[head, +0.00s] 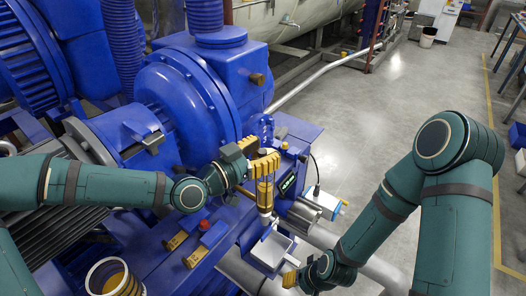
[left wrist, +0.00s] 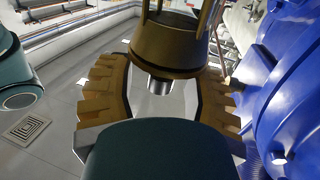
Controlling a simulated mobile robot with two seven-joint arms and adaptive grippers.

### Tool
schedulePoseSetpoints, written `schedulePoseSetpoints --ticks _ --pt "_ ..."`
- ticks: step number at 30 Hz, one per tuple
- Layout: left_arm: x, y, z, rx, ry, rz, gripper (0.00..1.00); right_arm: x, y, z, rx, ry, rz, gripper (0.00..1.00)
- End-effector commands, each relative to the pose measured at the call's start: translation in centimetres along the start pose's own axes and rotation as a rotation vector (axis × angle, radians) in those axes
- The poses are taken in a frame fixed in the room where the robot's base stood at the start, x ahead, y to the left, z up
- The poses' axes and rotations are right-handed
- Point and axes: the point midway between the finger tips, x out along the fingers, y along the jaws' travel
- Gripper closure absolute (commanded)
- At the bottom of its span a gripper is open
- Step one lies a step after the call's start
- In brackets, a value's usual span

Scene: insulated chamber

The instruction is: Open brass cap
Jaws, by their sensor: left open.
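A brass cap (left wrist: 172,42) with a short metal stem below it fills the top middle of the left wrist view. In the head view, a brass and glass-like cylinder (head: 265,193) stands upright by the blue machine, and my gripper hides part of its top. My left gripper (head: 263,165) is open, with its tan ridged fingers at the cylinder's upper end. In the left wrist view, the fingers (left wrist: 163,92) are apart on either side of the cap; contact cannot be told. My right gripper (head: 291,278) is low near the bottom edge, its fingers mostly hidden.
A small white tray (head: 273,250) sits below the cylinder. A red button (head: 203,225) and two brass handles (head: 177,240) are on the blue base to the left. The big blue machine (head: 190,105) stands close behind. Open grey floor (head: 400,95) lies to the right.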

Motion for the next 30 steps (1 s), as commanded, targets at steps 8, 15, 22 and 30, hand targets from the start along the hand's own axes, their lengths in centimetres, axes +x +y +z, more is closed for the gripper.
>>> schedulePoseSetpoints --ticks 8,15,22,30 --pt "0.0 0.0 0.0 -0.001 0.000 0.000 0.81 0.0 0.0 0.0 0.000 0.000 0.000 0.53" --pt "0.0 0.0 0.0 -0.001 -0.001 0.000 1.00 0.0 0.0 0.0 0.000 0.000 0.000 0.53" --pt "0.1 -0.1 -0.4 -0.009 -0.036 -0.001 1.00 -0.7 -0.3 -0.3 0.002 0.006 0.001 0.53" --pt "0.6 -0.2 -1.5 -0.045 -0.189 -0.001 1.00 -3.4 -1.2 -1.0 0.005 0.017 -0.001 0.53"
